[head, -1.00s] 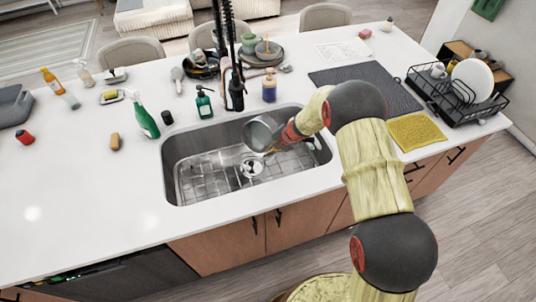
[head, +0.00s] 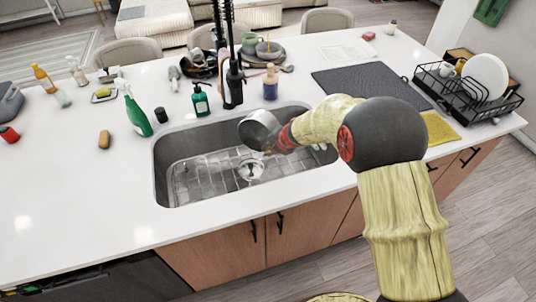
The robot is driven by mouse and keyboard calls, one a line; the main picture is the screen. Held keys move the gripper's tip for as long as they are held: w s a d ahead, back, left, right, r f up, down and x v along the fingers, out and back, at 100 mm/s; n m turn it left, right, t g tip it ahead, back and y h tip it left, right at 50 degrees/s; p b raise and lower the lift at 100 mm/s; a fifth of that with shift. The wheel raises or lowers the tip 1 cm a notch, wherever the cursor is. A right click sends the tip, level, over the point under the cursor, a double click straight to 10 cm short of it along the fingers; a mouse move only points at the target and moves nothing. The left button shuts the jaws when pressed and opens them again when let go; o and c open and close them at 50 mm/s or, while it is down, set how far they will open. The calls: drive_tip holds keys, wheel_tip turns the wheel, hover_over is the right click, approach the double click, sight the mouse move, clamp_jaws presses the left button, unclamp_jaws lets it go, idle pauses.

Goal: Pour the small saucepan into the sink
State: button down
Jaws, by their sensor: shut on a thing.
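The small saucepan (head: 259,130) is grey metal and hangs over the back right part of the sink, tilted on its side. My gripper (head: 287,139) is at the saucepan's right side, shut on it; the fingers are small and partly hidden by my wrist. The steel sink (head: 165,165) is set in the white island top, with a wire grid and a round drain (head: 250,169) at its bottom. I cannot make out what, if anything, is in the saucepan.
A black tap (head: 233,75) stands behind the sink. A green soap bottle (head: 200,99), a green spray bottle (head: 138,112) and a blue bottle (head: 270,83) stand near the rim. A dark drying mat (head: 365,85) and a dish rack (head: 470,95) lie right. The counter's front left is clear.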

drive_tip(key=shift+s+a+t+b, duration=0.15)
drive_tip(key=shift+t+b, duration=0.45)
drive_tip(key=shift+b, duration=1.8)
drive_tip(key=b, duration=0.3)
drive_tip(key=shift+s+n+t+h, duration=0.1)
drive_tip(key=shift+n+t+h, duration=0.3)
drive_tip(key=t+b, duration=0.1)
drive_tip(key=b, duration=0.4)
drive_tip(key=n+t+h+b, duration=0.1)
drive_tip(key=b, duration=0.4)
drive_tip(key=shift+s+a+t, duration=0.3)
drive_tip(key=shift+s, duration=0.1)
drive_tip(key=shift+r+t, duration=0.3)
drive_tip(key=shift+s, duration=0.1)
